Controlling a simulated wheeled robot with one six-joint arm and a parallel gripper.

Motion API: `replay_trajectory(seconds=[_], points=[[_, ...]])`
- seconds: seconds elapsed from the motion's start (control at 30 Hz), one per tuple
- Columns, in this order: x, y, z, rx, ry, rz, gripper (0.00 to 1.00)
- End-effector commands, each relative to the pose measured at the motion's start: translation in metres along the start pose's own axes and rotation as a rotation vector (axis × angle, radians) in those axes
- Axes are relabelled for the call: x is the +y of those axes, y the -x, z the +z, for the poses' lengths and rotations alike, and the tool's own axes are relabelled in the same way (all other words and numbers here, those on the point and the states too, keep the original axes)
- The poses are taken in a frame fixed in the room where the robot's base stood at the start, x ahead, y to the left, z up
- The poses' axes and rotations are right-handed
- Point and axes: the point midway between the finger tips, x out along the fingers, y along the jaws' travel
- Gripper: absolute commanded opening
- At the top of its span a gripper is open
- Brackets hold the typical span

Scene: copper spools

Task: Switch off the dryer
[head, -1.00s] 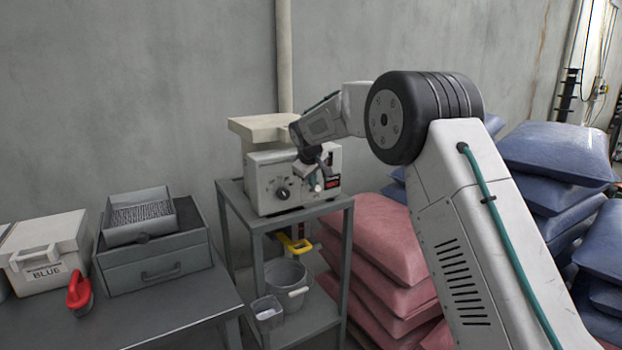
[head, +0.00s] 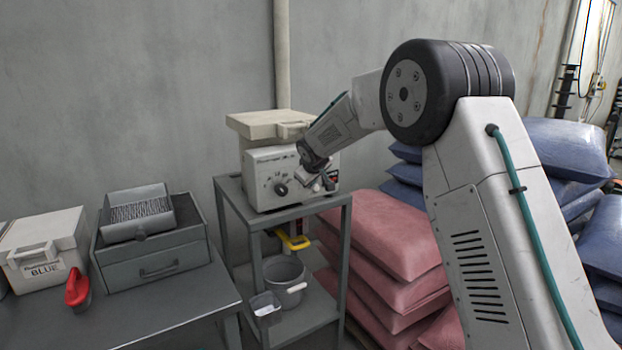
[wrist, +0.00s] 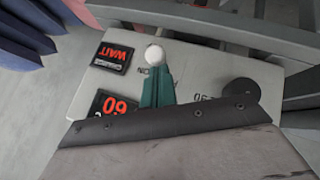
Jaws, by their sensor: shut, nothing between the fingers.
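The dryer (head: 262,183) is a cream box with a lid-like top, standing on a grey metal stand. A dark dial (head: 281,189) is on its front. In the wrist view the dryer's panel (wrist: 85,85) shows upside down, with a red "WAIT" display (wrist: 112,56), a red "60" display (wrist: 114,104) and a dark round knob (wrist: 240,92). A white ball-ended switch (wrist: 154,54) is at the fingertips. My gripper (wrist: 157,80), with teal fingers, is shut and empty beside it; I cannot tell whether they touch. In the head view my gripper (head: 326,181) covers the panel's right part.
The stand (head: 300,213) has a lower shelf with a grey bucket (head: 284,284) and a small container. A yellow-handled thing (head: 295,241) hangs beneath its top. Red sacks (head: 385,235) are stacked close on the right. A table with a drawer box (head: 155,262) is on the left.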

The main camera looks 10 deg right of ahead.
Motion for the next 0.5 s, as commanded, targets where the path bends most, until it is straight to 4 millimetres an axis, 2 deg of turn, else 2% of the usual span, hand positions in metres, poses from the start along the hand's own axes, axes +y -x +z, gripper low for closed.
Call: replay_trajectory(seconds=[0.5], points=[[-0.014,-0.012,0.029,0.008,-0.002,0.004,0.0]])
